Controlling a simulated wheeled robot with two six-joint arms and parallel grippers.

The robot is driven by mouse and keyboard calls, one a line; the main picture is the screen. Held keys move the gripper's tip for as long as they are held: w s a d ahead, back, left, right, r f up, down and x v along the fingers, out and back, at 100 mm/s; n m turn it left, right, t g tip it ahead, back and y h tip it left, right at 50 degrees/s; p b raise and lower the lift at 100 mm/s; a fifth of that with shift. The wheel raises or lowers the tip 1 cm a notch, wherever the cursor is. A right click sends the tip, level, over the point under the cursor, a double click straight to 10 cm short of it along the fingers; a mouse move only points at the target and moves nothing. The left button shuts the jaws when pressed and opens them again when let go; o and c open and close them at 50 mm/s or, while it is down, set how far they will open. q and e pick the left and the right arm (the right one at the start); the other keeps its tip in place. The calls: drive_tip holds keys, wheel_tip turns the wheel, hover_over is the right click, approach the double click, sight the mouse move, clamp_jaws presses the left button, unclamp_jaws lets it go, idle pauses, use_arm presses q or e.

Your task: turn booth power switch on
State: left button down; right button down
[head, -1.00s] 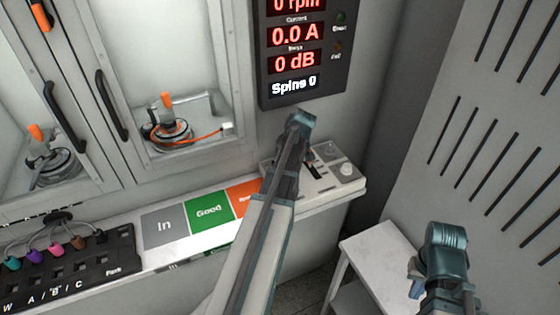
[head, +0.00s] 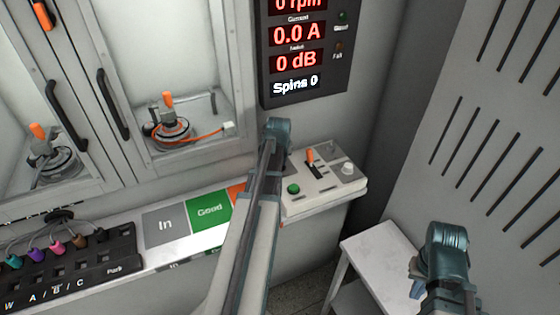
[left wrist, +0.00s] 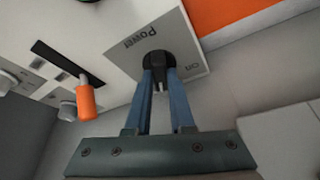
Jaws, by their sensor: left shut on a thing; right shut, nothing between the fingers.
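The power switch (left wrist: 157,59) is a dark round knob on a grey plate (left wrist: 135,38) printed "Power" and "On" in the left wrist view. My left gripper (left wrist: 159,74) has its blue fingers closed on this knob. The "On" label lies right of the knob in that view. In the head view my left arm's wrist (head: 277,130) hides the switch and the fingertips at the left end of the control box (head: 325,200). My right gripper (head: 416,280) is shut and empty at lower right, near a white stand, away from the box.
The control box also carries a green button (head: 293,188) and an orange lever (head: 310,156), close to my left gripper. A readout panel (head: 297,95) above shows 0.0 A and 0 dB. A white stand (head: 378,248) is at lower right. Glass-fronted booths (head: 165,55) fill the left.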

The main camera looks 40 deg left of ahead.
use_arm(q)
drive_tip(key=shift+m+t+h, duration=0.3)
drive_tip(key=shift+m+h, duration=0.4)
drive_tip(key=shift+m, duration=1.2)
drive_tip(key=c, duration=0.8)
unclamp_jaws()
drive_tip(key=shift+a, duration=0.1)
drive_tip(key=p+v, duration=1.2)
drive_tip(key=v, duration=0.2)
drive_tip(key=shift+s+f+p, duration=0.1)
drive_tip(key=shift+p, duration=0.3)
use_arm(e)
wheel_tip(320, 180, up, 13)
use_arm(q)
drive_tip(key=shift+a, duration=0.1)
use_arm(e)
drive_tip(key=shift+f, duration=0.15)
